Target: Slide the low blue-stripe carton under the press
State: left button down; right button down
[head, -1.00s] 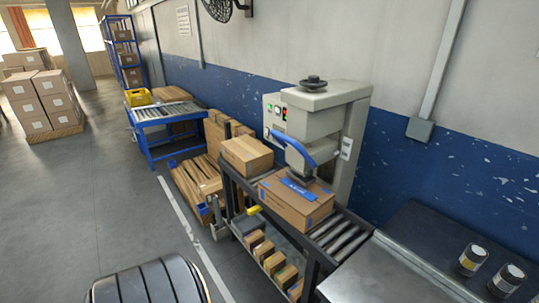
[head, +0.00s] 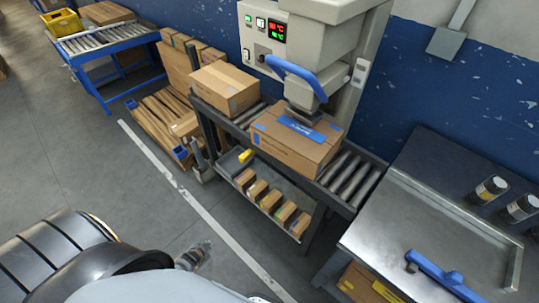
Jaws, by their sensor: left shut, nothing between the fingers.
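A brown carton with a blue stripe across its top (head: 290,147) stands on the roller conveyor under the press head (head: 304,112). The press head hangs at or just above its top; I cannot tell whether they touch. A plain brown carton (head: 224,92) stands on the rollers to its left. The press (head: 300,45) has a blue lever (head: 298,74). My left gripper (head: 196,254) is small at the bottom, low over the floor in front of the conveyor, shut and empty, well apart from the cartons. My right gripper is not in view.
Bare rollers (head: 350,178) run right of the striped carton. A metal-topped table (head: 415,230) at right bears cans (head: 490,190) and a blue handle (head: 440,275). Small cartons (head: 270,200) fill the shelf below. The floor in front is clear.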

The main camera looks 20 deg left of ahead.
pick_arm(q)
jog(key=w+a+r+m+t+h+b, duration=0.1)
jog(key=w+r+m+t+h+b, duration=0.2)
jog(key=w+r+m+t+b, duration=0.85)
jog(key=m+g+h, duration=0.4)
jog(key=m+h, duration=0.6)
send_near(294, 156)
jog(key=s+a, duration=0.2)
jog(key=s, duration=0.5)
jog(key=x, duration=0.4)
jog(key=a+p+x, duration=0.1)
jog(key=x, duration=0.3)
jog(key=w+x, duration=0.1)
jog(key=x, duration=0.3)
jog(key=shift+w+a+r+p, duration=0.1)
jog(key=shift+r+p, duration=0.1)
jog(key=shift+p, duration=0.2)
jog(key=shift+w+a, duration=0.15)
jog(key=shift+w, duration=0.5)
